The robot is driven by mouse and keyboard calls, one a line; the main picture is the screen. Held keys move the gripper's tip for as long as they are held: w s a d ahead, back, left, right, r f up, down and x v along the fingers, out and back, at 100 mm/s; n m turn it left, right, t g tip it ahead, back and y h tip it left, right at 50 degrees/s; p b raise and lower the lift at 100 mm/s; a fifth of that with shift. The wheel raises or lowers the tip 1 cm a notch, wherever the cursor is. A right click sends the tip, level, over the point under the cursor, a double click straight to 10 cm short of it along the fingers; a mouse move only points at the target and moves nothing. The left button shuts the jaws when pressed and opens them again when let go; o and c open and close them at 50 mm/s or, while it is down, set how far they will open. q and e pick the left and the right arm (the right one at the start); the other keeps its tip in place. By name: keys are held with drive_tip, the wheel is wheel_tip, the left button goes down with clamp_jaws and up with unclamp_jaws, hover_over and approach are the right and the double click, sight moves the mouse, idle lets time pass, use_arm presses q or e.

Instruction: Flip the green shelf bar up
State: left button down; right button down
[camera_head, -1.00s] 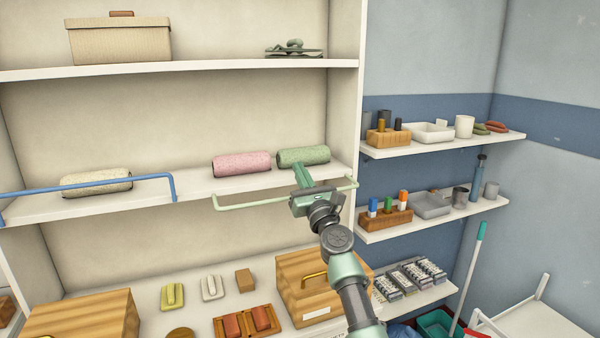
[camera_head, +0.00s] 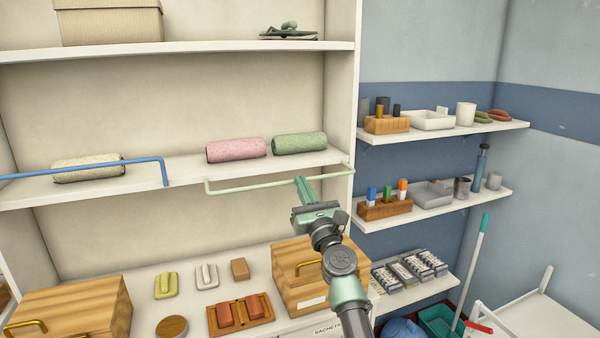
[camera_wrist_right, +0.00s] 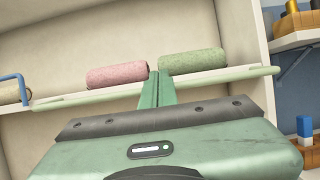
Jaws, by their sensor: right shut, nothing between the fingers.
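The pale green shelf bar (camera_head: 255,186) hangs low along the front edge of the middle shelf, at its right part. It also shows in the right wrist view (camera_wrist_right: 95,98), crossing from left to right. My right gripper (camera_head: 299,179) is shut and empty. Its fingertips overlap the bar's right half in the head view. In the right wrist view the shut fingers (camera_wrist_right: 158,76) cover a short piece of the bar; I cannot tell whether they touch it. My left gripper is not in view.
A pink roll (camera_head: 236,149) and a green roll (camera_head: 299,142) lie on the shelf behind the bar. A blue bar (camera_head: 110,167) stands raised at the shelf's left. A wooden box (camera_head: 300,272) stands below, near my right arm. Side shelves (camera_head: 440,214) hold small items.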

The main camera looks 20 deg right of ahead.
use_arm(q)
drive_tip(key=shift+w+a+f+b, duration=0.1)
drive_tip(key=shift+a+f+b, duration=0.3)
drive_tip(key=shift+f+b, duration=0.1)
use_arm(e)
drive_tip(key=s+f, duration=0.2)
drive_tip(key=s, duration=0.1)
drive_tip(key=s+f, duration=0.1)
drive_tip(key=shift+s+a+f, duration=0.2)
drive_tip(key=shift+s+a, duration=0.15)
drive_tip(key=shift+a, duration=0.05)
